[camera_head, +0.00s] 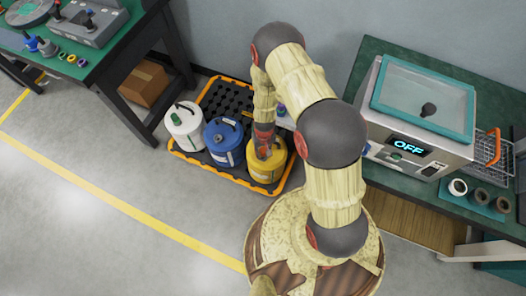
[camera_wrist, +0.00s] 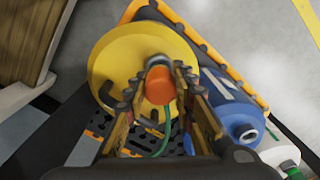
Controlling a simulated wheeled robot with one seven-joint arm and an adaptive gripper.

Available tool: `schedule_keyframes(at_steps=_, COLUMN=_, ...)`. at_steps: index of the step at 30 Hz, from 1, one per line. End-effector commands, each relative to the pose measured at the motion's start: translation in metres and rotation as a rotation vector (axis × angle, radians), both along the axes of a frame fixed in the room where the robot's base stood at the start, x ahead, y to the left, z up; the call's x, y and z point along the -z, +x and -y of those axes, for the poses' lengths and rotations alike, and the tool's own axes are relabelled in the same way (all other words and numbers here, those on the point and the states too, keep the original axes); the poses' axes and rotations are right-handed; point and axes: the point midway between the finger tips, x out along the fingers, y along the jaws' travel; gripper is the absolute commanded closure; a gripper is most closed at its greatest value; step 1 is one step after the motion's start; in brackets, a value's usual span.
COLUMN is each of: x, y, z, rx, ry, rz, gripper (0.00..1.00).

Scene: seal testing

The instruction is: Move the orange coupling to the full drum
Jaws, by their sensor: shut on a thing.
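My gripper (camera_wrist: 168,72) is shut on the orange coupling (camera_wrist: 160,86), which sits between the two fingertips in the wrist view. A thin green line (camera_wrist: 166,136) shows below the coupling. Behind the coupling is the top of the yellow drum (camera_wrist: 122,58); I cannot tell whether the two touch. In the head view the gripper is over the yellow drum (camera_head: 267,167), at the right end of a row. The blue drum (camera_head: 225,149) stands in the middle and the white drum (camera_head: 185,128) on the left. No fill level is visible.
The drums stand on a black spill tray with an orange rim (camera_head: 209,167). A bench on the right bears a teal-lidded machine reading OFF (camera_head: 418,103), a wire basket (camera_head: 490,150) and several rolls. A cardboard box (camera_head: 145,83) lies under the left bench. The floor in front is clear.

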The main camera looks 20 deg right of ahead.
Motion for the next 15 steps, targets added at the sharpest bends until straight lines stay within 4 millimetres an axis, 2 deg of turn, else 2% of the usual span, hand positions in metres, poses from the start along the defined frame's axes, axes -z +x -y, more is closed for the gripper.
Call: schedule_keyframes(at_steps=15, x=0.0099, y=0.0004, z=0.0000, rx=0.000, ry=0.000, rz=0.001, gripper=1.00)
